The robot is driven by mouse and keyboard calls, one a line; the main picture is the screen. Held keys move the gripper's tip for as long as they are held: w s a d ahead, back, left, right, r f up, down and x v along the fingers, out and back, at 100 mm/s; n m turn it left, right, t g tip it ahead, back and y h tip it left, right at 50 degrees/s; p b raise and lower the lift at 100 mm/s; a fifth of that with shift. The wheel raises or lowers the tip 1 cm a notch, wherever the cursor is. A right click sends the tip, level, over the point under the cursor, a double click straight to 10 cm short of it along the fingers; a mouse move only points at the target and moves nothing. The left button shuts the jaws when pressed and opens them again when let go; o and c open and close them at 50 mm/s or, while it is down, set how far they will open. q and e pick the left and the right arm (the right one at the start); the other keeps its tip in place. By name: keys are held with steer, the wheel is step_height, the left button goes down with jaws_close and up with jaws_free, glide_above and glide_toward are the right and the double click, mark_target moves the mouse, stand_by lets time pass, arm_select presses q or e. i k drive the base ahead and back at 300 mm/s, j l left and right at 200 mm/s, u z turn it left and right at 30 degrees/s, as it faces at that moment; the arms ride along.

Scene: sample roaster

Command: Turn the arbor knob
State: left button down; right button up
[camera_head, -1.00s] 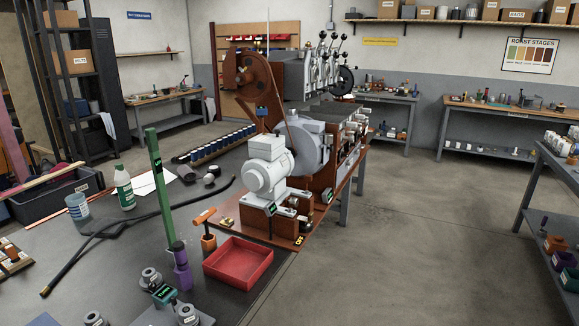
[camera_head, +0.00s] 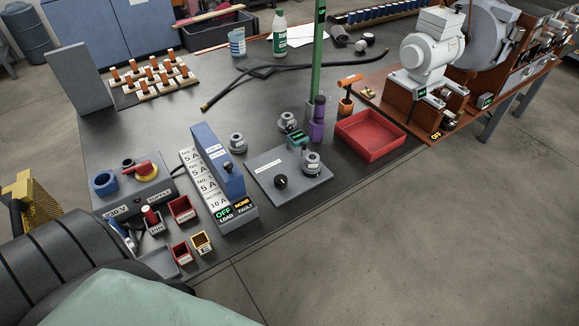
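A grey plate (camera_head: 258,181) lies on the dark bench. A black round knob (camera_head: 281,181) sits near its front; I cannot tell if this is the arbor knob. A grey round fitting (camera_head: 312,163) stands at the plate's right side, and a teal block (camera_head: 298,139) is at its back edge. Another grey round fitting (camera_head: 237,143) stands at the plate's back left. The green post (camera_head: 317,55) rises behind it, close to a purple holder (camera_head: 317,123).
A blue box with an OFF display (camera_head: 217,165) stands left of the plate. A supply box with a red switch (camera_head: 140,170) is farther left. A red tray (camera_head: 370,134) lies to the right. A dark hose (camera_head: 236,88) crosses the bench behind. The bench front edge is near the plate.

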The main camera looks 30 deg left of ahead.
mark_target(280, 182)
steer(key=u, duration=1.15)
